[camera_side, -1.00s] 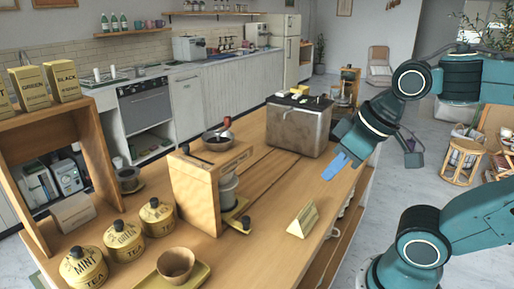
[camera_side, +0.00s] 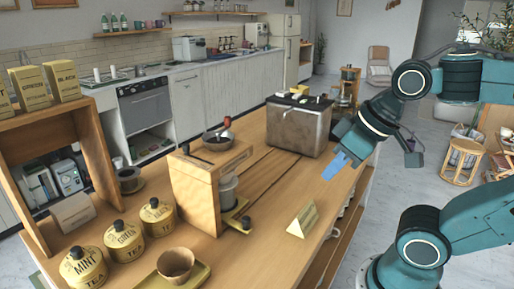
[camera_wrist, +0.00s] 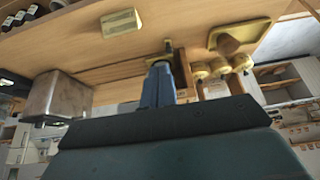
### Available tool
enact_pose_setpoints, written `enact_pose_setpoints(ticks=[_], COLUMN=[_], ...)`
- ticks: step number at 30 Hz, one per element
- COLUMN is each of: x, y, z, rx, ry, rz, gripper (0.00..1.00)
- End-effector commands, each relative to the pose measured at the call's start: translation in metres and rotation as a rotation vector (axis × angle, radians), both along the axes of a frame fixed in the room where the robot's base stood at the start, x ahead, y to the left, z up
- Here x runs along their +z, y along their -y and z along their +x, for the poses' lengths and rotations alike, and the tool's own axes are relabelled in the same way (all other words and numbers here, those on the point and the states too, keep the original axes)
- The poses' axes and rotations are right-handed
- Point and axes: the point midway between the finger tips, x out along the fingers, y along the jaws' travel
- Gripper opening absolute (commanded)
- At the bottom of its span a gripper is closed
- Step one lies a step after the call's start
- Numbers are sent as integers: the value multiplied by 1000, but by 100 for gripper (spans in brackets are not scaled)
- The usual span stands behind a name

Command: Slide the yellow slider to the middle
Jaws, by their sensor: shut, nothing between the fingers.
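My gripper (camera_side: 331,172) has blue fingers and is shut and empty. In the side view it is above the right edge of the wooden counter, between the metal box and the small triangular sign. In the wrist view the shut fingers (camera_wrist: 159,72) point up the picture. A small yellow piece with a dark knob (camera_side: 236,217) sits low at the right side of the wooden stand (camera_side: 194,198). It looks like the yellow slider, and my gripper is well apart from it. In the wrist view a yellow piece (camera_wrist: 168,48) shows just beyond the fingertips. Its track is not clear.
The metal box (camera_side: 299,128) stands behind, with small things on top. The triangular sign (camera_side: 302,220) is near the front edge. Several yellow jars (camera_side: 123,240) and a cup (camera_side: 176,263) on a yellow tray (camera_side: 203,275) are at the front left. Counter between stand and sign is clear.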

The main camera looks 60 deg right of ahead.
Motion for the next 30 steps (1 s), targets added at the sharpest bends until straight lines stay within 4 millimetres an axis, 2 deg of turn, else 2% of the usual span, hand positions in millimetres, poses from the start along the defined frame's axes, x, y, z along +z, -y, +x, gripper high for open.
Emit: enact_pose_setpoints(ticks=[8, 15, 23, 30], x=[0, 1, 4, 2], y=[0, 0, -1, -4], z=[0, 3, 26, 64], rx=[0, -4, -31, -77], ry=[0, -9, -73, -168], rz=[0, 2, 18, 38], gripper=[0, 41, 41, 41])
